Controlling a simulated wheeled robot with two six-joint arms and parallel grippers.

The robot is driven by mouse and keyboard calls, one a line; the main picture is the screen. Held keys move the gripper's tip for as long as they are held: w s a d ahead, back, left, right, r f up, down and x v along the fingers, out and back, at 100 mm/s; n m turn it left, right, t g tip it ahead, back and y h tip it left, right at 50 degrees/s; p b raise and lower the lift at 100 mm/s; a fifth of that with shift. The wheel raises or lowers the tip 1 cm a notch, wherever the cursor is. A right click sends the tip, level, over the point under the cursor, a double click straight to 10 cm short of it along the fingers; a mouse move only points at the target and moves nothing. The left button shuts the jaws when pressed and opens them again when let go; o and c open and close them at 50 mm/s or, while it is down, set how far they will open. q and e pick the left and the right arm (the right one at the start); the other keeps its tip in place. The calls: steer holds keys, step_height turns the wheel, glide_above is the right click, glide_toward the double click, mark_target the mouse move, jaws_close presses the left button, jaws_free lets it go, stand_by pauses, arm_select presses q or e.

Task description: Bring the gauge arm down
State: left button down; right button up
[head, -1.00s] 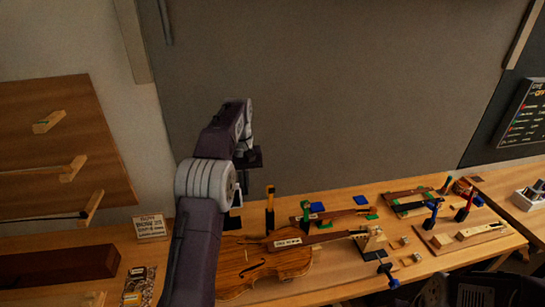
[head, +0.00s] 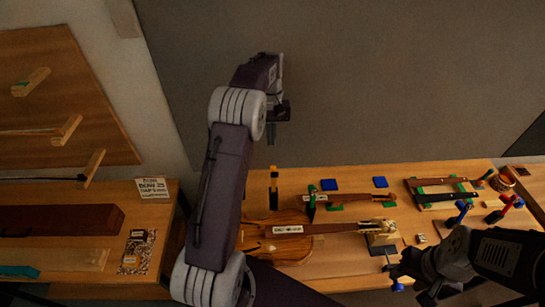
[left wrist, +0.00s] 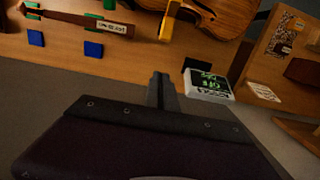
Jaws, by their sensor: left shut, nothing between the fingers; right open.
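An upright post with a yellow-orange top and dark lower part (head: 273,185) stands at the violin's (head: 290,246) far edge; I take it as the gauge arm, raised. Its yellow part (left wrist: 168,25) also shows in the left wrist view at the top, by the violin body. Beside it there is a small readout (left wrist: 208,86) with green digits. My left gripper (head: 271,140) is shut and empty, above and behind the post in the head view, apart from it. In the left wrist view its fingers (left wrist: 162,92) point toward the post. My right gripper (head: 411,283) is open at the bench's front edge.
A second instrument piece on green blocks (head: 350,198) lies behind the violin neck, with blue squares (head: 329,185) beyond. Clamps with blue and red handles (head: 508,202) stand at right. A sign card (head: 152,188) is at left. Air above the bench is free.

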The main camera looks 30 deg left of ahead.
arm_select(q)
step_height(320, 180, down, 5)
steer(key=s+d+p, duration=0.2)
steer(key=s, duration=0.1)
steer(key=shift+d+f, duration=0.15)
arm_select(e)
steer(key=shift+w+r, duration=0.2)
steer(key=shift+r, duration=0.35)
steer(key=shift+w+r, duration=0.2)
steer(key=shift+r, duration=0.3)
steer(key=shift+s+f, duration=0.1)
